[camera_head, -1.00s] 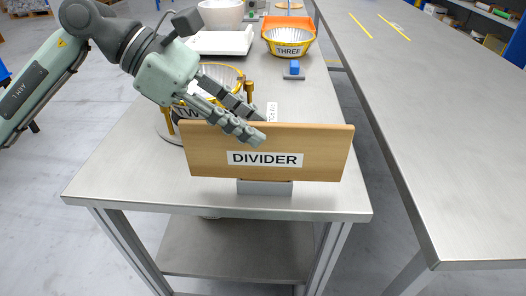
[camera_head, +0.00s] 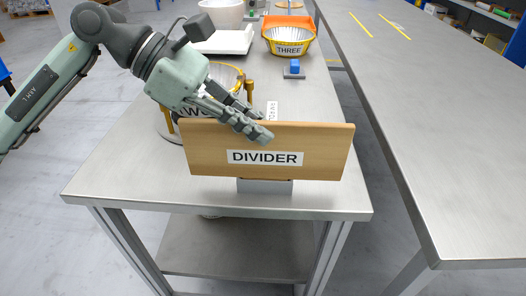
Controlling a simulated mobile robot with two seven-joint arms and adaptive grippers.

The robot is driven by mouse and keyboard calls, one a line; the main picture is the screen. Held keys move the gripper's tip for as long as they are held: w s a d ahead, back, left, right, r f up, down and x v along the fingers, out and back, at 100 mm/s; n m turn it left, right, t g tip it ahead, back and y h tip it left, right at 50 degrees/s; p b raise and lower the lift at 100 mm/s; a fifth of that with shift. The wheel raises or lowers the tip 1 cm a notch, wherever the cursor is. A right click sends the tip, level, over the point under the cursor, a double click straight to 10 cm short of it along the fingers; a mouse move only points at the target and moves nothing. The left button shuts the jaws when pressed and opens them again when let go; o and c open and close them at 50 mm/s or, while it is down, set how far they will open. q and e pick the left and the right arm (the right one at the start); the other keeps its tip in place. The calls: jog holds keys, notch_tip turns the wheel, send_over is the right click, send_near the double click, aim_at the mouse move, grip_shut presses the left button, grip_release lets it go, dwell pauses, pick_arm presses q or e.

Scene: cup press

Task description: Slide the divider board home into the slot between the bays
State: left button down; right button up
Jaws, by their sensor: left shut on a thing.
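The wooden divider board (camera_head: 220,160), with a white DIVIDER label, stands upright near the front edge of the grey table. A small grey holder (camera_head: 265,187) shows under its lower middle. My left gripper (camera_head: 262,133) reaches in from the upper left and is shut on the board's top edge, with a finger showing over its front face. The slot and the space behind the board are largely hidden by the board and the gripper. My right gripper is not in view.
Bay TWO's ringed cup (camera_head: 222,75) stands behind the gripper, partly hidden. The table front is clear; a long bare bench (camera_head: 430,120) runs at right.

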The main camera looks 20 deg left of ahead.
pick_arm(q)
jog(key=shift+r+p, duration=0.3)
jog(key=shift+r, duration=0.4)
dwell(0.5)
jog(key=shift+r, duration=0.1)
jog(key=shift+r+p, duration=1.2)
jog(key=shift+r, duration=0.6)
jog(key=shift+f, duration=0.15)
